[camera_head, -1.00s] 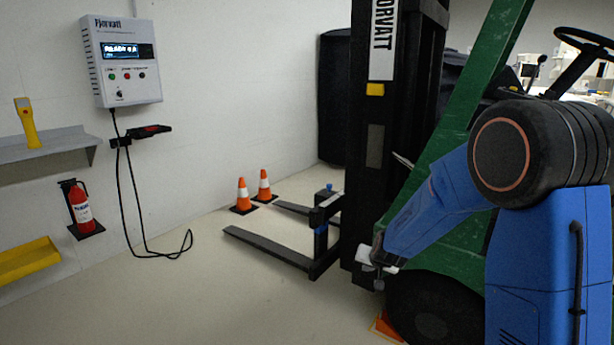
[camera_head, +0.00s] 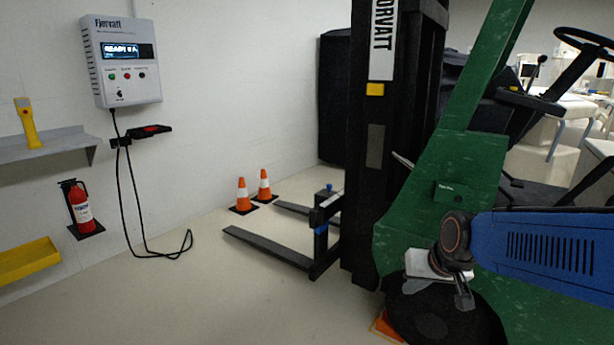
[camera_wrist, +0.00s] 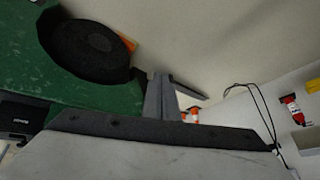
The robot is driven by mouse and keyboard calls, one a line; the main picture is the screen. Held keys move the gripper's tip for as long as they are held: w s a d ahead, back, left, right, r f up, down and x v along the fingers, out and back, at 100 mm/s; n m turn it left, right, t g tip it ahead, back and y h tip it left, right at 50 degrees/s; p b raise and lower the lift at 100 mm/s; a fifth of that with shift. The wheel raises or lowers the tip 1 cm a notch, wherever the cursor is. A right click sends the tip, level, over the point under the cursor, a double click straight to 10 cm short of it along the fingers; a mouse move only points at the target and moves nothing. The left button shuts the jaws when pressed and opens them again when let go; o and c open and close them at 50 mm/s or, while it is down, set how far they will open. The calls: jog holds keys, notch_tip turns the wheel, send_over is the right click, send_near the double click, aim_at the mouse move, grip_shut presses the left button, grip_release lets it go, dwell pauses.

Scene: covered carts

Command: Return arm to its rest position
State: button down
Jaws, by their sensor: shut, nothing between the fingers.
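My arm crosses the right side of the head view in front of the green forklift (camera_head: 455,160). My gripper (camera_head: 464,300) hangs at its end, in front of the forklift's dark front wheel (camera_head: 430,320), shut and empty. In the wrist view my gripper (camera_wrist: 159,97) shows its grey fingers together, with bare floor beyond them and the wheel (camera_wrist: 92,48) at upper left. I cannot tell whether the gripper touches the forklift; it looks apart.
The forklift's mast (camera_head: 375,200) and forks (camera_head: 270,248) stand left of my gripper. Two orange cones (camera_head: 242,192) stand by the wall. A charger box (camera_head: 122,60), extinguisher (camera_head: 82,207), shelf (camera_head: 50,143) and yellow tray (camera_head: 28,260) line the left wall. Floor at front left is clear.

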jog(key=s+d, duration=0.2)
jog(key=s, duration=0.7)
jog(key=s+d+g+h, duration=0.1)
jog(key=s+d, duration=0.1)
jog(key=s, duration=0.8)
jog(key=shift+s+d+r+n, duration=0.15)
jog(key=shift+r+n, duration=0.25)
